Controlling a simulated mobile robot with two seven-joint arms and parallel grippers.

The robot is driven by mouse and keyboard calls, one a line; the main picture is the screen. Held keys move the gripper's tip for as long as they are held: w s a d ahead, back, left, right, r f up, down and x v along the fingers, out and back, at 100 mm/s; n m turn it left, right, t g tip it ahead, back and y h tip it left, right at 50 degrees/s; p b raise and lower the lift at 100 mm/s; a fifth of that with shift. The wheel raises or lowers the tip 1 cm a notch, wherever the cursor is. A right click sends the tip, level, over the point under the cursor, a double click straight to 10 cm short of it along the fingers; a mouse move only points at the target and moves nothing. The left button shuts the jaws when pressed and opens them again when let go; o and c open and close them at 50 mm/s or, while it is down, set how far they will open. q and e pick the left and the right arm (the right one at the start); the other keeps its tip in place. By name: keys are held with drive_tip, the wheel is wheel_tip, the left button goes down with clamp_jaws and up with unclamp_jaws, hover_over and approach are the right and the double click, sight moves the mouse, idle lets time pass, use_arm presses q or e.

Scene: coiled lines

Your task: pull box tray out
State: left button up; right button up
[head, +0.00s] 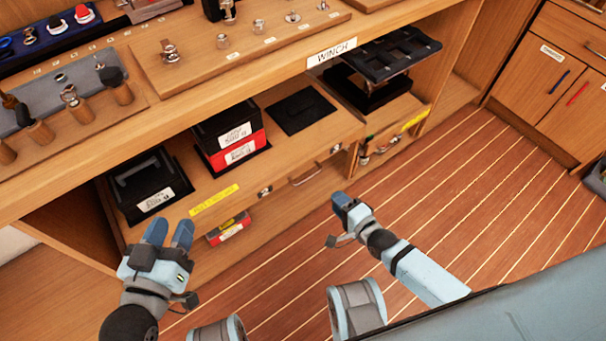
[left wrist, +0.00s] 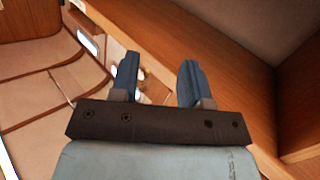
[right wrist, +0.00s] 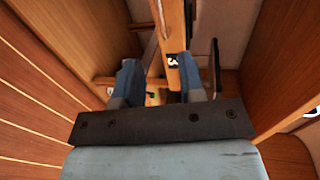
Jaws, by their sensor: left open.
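The box tray (head: 275,160) is a wooden pull-out tray low under the bench, with a bar handle (head: 305,176) and a yellow label (head: 213,199) on its front. It holds a black box (head: 150,185) at left, a black box (head: 222,127) stacked on a red box (head: 240,150), and an empty black mat (head: 300,110). My left gripper (head: 170,232) is open and empty in front of the tray's left part; its spread fingers show in the left wrist view (left wrist: 155,82). My right gripper (head: 345,205) is apart from the handle, to its lower right. Its fingers are spread and empty in the right wrist view (right wrist: 158,80).
The bench top above overhangs the tray and carries winch parts on boards and a WINCH label (head: 331,54). A second compartment (head: 385,120) with a black rack (head: 385,55) lies right. A red item (head: 229,229) sits below the tray front. The striped floor (head: 450,190) is clear at right.

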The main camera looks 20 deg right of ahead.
sight(310, 176)
use_arm(q)
drive_tip(key=shift+s+d+r+t+h+b, duration=0.1)
drive_tip(key=shift+d+r+t+h+b, duration=0.3)
drive_tip(key=shift+r+b, duration=0.35)
drive_tip(key=shift+s+d+r+t+h+b, duration=0.1)
drive_tip(key=shift+d+r+t+h+b, duration=0.4)
drive_tip(key=shift+r, duration=0.4)
drive_tip(key=shift+d+r+t+h+b, duration=0.2)
drive_tip(key=shift+r+h+b, duration=0.2)
drive_tip(key=shift+r+b, duration=0.4)
use_arm(e)
drive_tip(key=shift+x, duration=6.6)
drive_tip(key=shift+r, duration=0.1)
drive_tip(key=shift+c, duration=0.5)
clamp_jaws()
